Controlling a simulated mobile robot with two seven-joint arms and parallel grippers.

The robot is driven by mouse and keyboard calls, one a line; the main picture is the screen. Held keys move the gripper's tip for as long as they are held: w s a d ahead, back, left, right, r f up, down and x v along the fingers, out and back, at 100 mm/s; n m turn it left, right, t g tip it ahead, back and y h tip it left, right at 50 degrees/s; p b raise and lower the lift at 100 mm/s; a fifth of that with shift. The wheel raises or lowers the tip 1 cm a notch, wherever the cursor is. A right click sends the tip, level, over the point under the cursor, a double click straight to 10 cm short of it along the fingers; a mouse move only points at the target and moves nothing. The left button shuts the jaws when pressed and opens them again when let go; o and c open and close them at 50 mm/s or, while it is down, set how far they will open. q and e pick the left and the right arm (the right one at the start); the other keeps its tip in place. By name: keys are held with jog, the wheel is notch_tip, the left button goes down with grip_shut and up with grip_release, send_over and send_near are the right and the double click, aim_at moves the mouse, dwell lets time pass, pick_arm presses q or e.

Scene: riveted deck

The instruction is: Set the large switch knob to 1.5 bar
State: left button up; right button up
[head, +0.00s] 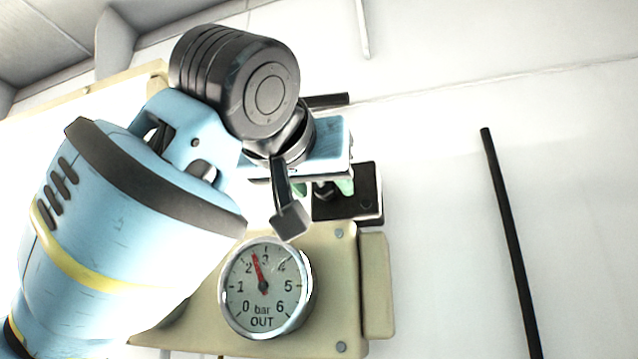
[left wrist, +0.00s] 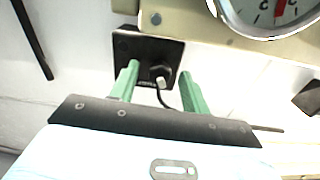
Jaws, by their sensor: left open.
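The switch knob (left wrist: 161,74) is dark with a pale tip and sits on a square black plate (left wrist: 128,46). In the head view the plate (head: 368,197) shows just above the panel, and the knob is partly hidden behind my gripper. My left gripper (head: 323,187) is open in front of it. In the left wrist view the green fingers of the gripper (left wrist: 158,71) stand on either side of the knob, with gaps; I cannot tell how deep they reach. The round gauge (head: 264,287), marked bar and OUT, has its red needle between 2 and 3.
The gauge is on a cream panel (head: 345,260) with bolts, below the plate. A black bar (head: 508,235) runs down the white wall at the right. A dark cable (left wrist: 185,100) shows below the knob in the left wrist view. The wall right of the panel is largely clear.

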pick_arm(q)
jog(key=shift+s, duration=0.1)
jog(key=shift+c, duration=0.5)
jog(key=c, duration=0.9)
jog(key=shift+m, duration=2.8)
jog(key=o, duration=1)
